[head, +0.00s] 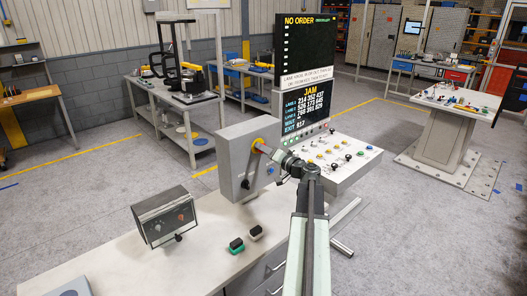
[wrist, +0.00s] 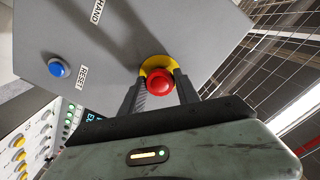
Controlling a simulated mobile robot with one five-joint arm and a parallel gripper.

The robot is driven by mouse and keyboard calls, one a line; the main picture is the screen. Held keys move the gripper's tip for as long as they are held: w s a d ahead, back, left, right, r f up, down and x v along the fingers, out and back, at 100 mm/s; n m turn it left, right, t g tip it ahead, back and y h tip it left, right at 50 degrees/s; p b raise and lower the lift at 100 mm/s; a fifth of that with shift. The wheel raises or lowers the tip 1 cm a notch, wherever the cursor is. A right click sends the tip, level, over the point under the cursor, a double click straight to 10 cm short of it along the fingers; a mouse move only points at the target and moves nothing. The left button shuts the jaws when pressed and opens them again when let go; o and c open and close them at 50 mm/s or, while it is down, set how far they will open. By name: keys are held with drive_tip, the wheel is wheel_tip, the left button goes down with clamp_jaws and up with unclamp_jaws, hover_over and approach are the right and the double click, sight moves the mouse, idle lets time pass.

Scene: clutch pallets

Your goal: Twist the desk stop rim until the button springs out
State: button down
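The desk stop is a red round button (wrist: 160,82) in a yellow collar (wrist: 156,64), on the face of a grey box. In the head view, the yellow collar (head: 258,144) shows on the upright grey box (head: 232,150) on the desk. My gripper (wrist: 161,76) points at the box face, with one dark finger on each side of the red button. The fingers stand apart, and no firm contact with the button or its rim shows. In the head view, my gripper (head: 268,151) is close in front of the collar and partly covers the button.
A blue button (wrist: 58,68) marked RESET sits left of the stop, near a HAND label (wrist: 97,11). A sloped panel (head: 335,158) with several knobs stands right of the box.

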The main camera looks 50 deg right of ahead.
drive_tip(key=shift+w, duration=0.1)
drive_tip(key=m, duration=0.7)
drive_tip(key=shift+d+r, duration=0.1)
drive_tip(key=shift+d, duration=0.05)
drive_tip(key=shift+m, duration=0.3)
idle(0.5)
